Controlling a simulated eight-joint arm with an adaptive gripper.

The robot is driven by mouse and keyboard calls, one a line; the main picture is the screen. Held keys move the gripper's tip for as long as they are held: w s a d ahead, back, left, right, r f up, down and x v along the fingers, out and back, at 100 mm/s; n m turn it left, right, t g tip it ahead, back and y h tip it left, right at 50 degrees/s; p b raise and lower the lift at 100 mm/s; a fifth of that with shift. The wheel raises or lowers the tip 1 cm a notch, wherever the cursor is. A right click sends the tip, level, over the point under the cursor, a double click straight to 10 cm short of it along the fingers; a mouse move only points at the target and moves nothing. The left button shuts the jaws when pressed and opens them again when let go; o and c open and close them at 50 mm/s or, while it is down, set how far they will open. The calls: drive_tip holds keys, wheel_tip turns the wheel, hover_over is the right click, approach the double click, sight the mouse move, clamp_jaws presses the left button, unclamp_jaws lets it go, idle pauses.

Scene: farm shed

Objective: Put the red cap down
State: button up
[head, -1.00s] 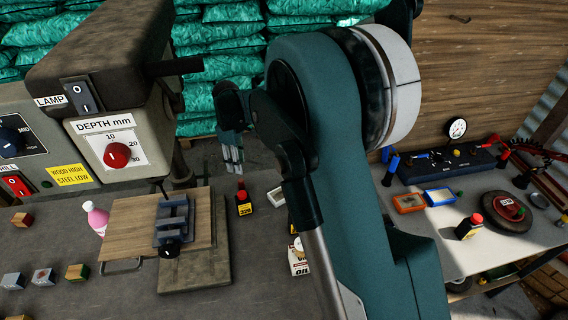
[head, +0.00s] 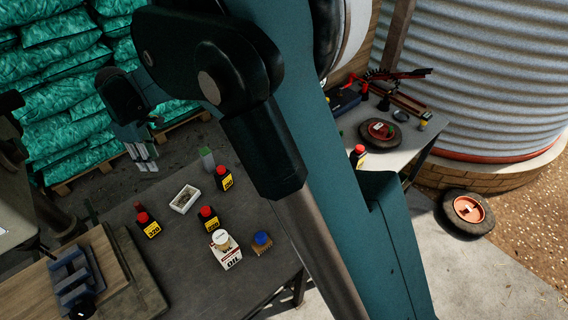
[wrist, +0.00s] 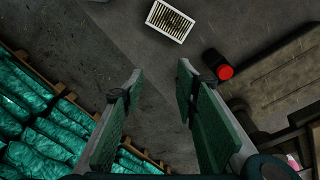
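My gripper (head: 145,155) hangs near the bench's far edge, in front of the green sacks. In the wrist view its two fingers (wrist: 160,82) are apart, with nothing between them. Red caps show on dark bottles with yellow labels: one bottle (head: 150,228) near the vise, one (head: 208,220) nearer the middle, and one (head: 223,179) farther back. The wrist view shows a dark bottle with a red cap (wrist: 225,72) right of the fingers. A small reddish shape (head: 138,206) beside the first bottle is too small to identify. I see no clearly loose red cap.
An oil container (head: 226,252) and a blue-topped object (head: 262,240) stand near the bench's right side. A vise (head: 74,279) is at lower left. Another red-capped bottle (head: 358,156) stands on the far table.

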drive_tip(key=w+d+r+m+t, duration=0.1)
drive_tip(key=d+r+m, duration=0.35)
drive_tip(key=d, duration=0.85)
drive_tip(key=w+d+r+m+t+y, duration=0.1)
drive_tip(key=d+r, duration=0.6)
drive_tip(key=d, duration=0.6)
drive_tip(key=w+d+r+m+t, duration=0.1)
drive_tip(key=d+r+m, duration=0.35)
drive_tip(key=d, duration=0.95)
drive_tip(key=s+d+r+m, duration=0.1)
drive_tip(key=s+d, duration=0.2)
drive_tip(key=d, duration=0.3)
drive_tip(key=s+d+r+m+t, duration=0.1)
drive_tip(key=s+d, duration=0.2)
drive_tip(key=d, duration=0.3)
drive_tip(key=s+d+r+m, duration=0.1)
drive_tip(key=s+d+m, duration=0.15)
drive_tip(key=d, duration=0.35)
drive_tip(key=s+d+f+m+t, duration=0.1)
drive_tip(key=s+d+f+m, duration=0.1)
drive_tip(key=s+d, duration=0.4)
drive_tip(key=s+d+f+m+t+h, duration=0.1)
drive_tip(key=s+d+f+m, duration=0.1)
drive_tip(key=s+d, duration=0.3)
drive_tip(key=shift+s+d+f+t+h, duration=0.3)
drive_tip(key=shift+s+d+f, duration=0.1)
drive_tip(key=shift+d, duration=0.6)
